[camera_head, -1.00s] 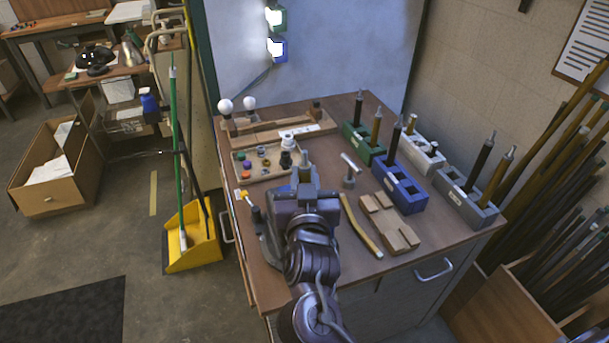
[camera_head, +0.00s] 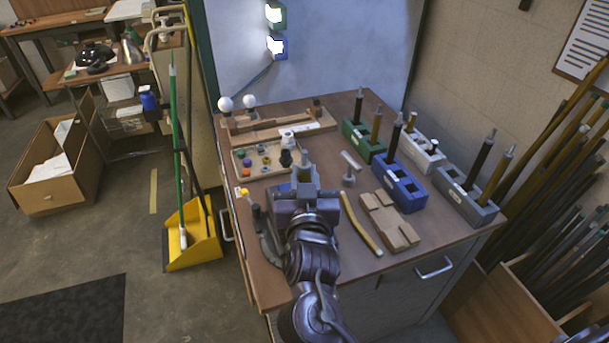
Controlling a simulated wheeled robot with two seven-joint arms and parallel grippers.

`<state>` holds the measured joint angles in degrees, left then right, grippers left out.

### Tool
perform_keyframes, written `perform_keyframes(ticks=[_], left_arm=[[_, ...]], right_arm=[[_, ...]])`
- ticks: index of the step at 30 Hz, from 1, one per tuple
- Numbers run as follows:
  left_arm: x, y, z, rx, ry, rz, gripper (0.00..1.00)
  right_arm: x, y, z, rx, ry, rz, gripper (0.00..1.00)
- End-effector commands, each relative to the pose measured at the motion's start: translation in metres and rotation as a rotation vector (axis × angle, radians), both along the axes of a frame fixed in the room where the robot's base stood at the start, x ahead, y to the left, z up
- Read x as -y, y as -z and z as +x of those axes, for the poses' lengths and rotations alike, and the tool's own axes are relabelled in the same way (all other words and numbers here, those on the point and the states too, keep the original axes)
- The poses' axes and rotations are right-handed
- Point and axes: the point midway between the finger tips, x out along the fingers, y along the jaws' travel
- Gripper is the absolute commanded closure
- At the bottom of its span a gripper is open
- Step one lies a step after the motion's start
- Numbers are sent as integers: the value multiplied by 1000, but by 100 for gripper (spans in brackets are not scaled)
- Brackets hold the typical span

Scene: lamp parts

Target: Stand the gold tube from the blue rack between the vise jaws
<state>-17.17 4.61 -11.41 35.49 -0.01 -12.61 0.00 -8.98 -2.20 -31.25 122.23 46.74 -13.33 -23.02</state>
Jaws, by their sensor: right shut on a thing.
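My right gripper (camera_head: 305,188) is at the front left of the workbench, seen from behind, and shut on the gold tube (camera_head: 305,173). Only the tube's upper end with its grey tip shows above the gripper, and it looks about upright. The dark vise (camera_head: 268,238) is just left of and beneath my gripper, largely hidden by my arm. Its jaws and the tube's lower end are hidden, so I cannot tell whether the tube is between the jaws. The blue rack (camera_head: 408,197) stands to the right with one black tube in it. My left gripper is not in view.
Green (camera_head: 357,143), white (camera_head: 432,160) and grey (camera_head: 470,205) racks stand around the blue one. A wooden block (camera_head: 390,222), a bent yellow strip (camera_head: 358,222) and a small T-handled tool (camera_head: 349,180) lie right of my arm. A parts tray (camera_head: 242,170) is behind.

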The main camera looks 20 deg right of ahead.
Motion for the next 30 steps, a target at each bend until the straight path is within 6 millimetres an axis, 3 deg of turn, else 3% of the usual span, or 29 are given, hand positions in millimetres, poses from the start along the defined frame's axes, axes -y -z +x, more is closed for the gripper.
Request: perform_keyframes(ticks=[13,14,19,30], left_arm=[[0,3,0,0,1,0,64],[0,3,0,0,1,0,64],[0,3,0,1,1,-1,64],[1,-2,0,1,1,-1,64]], right_arm=[[0,7,0,1,0,-1,100],[0,6,0,1,0,0,75],[0,6,0,1,0,0,54],[-2,6,-8,-1,-1,-1,54]])
